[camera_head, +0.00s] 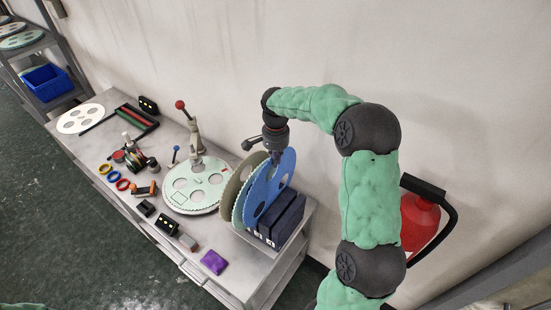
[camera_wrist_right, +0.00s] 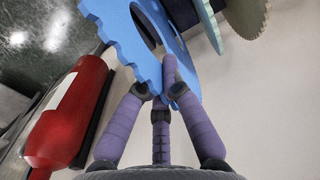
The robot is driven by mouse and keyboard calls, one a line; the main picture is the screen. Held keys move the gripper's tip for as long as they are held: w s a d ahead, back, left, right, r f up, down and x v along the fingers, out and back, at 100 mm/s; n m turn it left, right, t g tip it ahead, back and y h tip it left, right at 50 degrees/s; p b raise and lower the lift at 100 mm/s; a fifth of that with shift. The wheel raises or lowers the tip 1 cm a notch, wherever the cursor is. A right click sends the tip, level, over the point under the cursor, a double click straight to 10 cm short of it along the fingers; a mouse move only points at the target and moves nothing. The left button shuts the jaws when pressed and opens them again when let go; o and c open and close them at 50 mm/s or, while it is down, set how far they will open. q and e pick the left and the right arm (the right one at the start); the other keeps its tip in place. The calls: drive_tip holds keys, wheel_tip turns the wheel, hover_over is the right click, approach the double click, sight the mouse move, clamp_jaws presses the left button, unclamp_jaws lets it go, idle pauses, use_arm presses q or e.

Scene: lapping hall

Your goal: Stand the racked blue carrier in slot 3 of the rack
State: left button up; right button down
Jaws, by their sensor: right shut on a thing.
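My right gripper (camera_head: 275,154) is shut on the upper edge of the blue carrier (camera_head: 281,173), a toothed disc with holes. In the right wrist view its fingers (camera_wrist_right: 164,88) close on the toothed rim of the blue carrier (camera_wrist_right: 128,22). The carrier is upright at the rack, beside a pale green carrier (camera_head: 240,211) and a tan disc (camera_head: 231,190), both standing. Dark navy blocks with white labels (camera_head: 286,218) stand at its right. The rack's slots and the carrier's bottom edge are hidden, so I cannot tell which slot it is over. My left gripper is out of view.
The grey bench (camera_head: 225,280) also carries a flat pale green disc (camera_head: 195,190), a red-knobbed lever (camera_head: 187,117), a purple pouch (camera_head: 214,262) and several small tools. A wall is close behind. A red extinguisher (camera_head: 418,222) is right of my arm.

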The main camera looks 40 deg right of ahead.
drive_tip(key=shift+f+b, duration=2.9)
drive_tip(key=shift+f, duration=1.5)
drive_tip(key=c, duration=1.3)
unclamp_jaws()
drive_tip(key=shift+f, duration=0.1)
wheel_tip(320, 180, up, 12)
hover_over(275, 176)
drive_tip(key=shift+d, duration=0.1)
drive_tip(key=shift+s, duration=0.1)
